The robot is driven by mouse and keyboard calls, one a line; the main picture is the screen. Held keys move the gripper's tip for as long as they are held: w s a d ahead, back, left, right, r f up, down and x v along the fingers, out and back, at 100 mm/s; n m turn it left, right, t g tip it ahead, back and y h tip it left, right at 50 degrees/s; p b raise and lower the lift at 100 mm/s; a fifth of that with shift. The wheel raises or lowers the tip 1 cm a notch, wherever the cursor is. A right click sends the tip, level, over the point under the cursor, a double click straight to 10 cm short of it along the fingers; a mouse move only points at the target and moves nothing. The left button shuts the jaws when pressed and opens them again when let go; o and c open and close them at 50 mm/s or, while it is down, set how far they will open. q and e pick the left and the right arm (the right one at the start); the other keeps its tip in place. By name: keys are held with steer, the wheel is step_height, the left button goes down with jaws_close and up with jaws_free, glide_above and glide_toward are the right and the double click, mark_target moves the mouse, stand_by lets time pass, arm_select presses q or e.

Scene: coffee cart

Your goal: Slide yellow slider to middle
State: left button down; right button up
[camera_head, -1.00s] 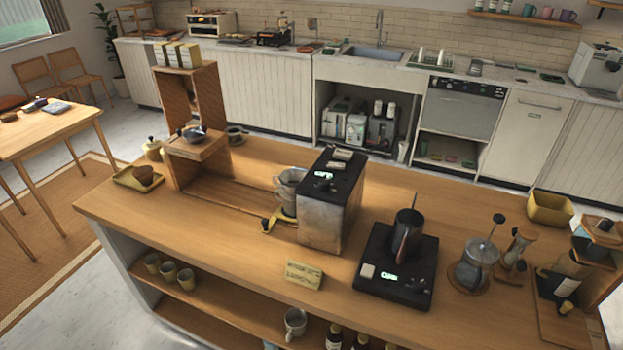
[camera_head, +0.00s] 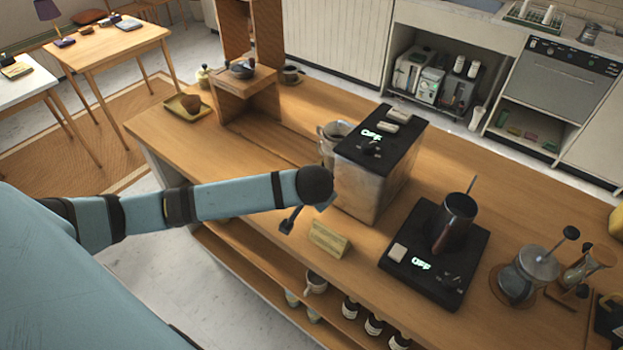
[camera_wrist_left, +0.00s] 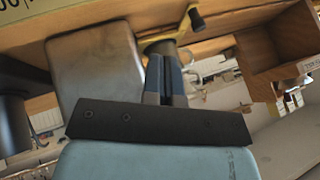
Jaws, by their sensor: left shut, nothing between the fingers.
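The yellow slider, with its dark knob (camera_wrist_left: 197,19), shows at the top of the left wrist view, just beyond my fingers. My arm hides it in the head view. My left gripper (camera_wrist_left: 166,65) is shut, with its two blue-grey fingers close together and nothing between them. It points towards the slider; I cannot tell whether it touches it. A glass carafe (camera_head: 332,136) stands left of the machine. My right gripper is out of view.
The metal-sided machine (camera_head: 372,170) with a black top stands close right of my wrist. A wooden stand (camera_head: 243,88) is at the back left.

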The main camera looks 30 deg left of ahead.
arm_select(q)
steer(key=x, duration=0.9)
steer(key=shift+w+a+p, duration=0.1)
steer(key=shift+a+p, duration=0.2)
steer(key=shift+p, duration=0.1)
steer(key=shift+w+a+f+p, duration=0.1)
steer(key=shift+w+a+p, duration=0.25)
steer(key=shift+a, duration=0.6)
steer(key=shift+w+a+f+p, duration=0.15)
steer(key=shift+w+a, duration=0.25)
steer(key=shift+a, duration=0.55)
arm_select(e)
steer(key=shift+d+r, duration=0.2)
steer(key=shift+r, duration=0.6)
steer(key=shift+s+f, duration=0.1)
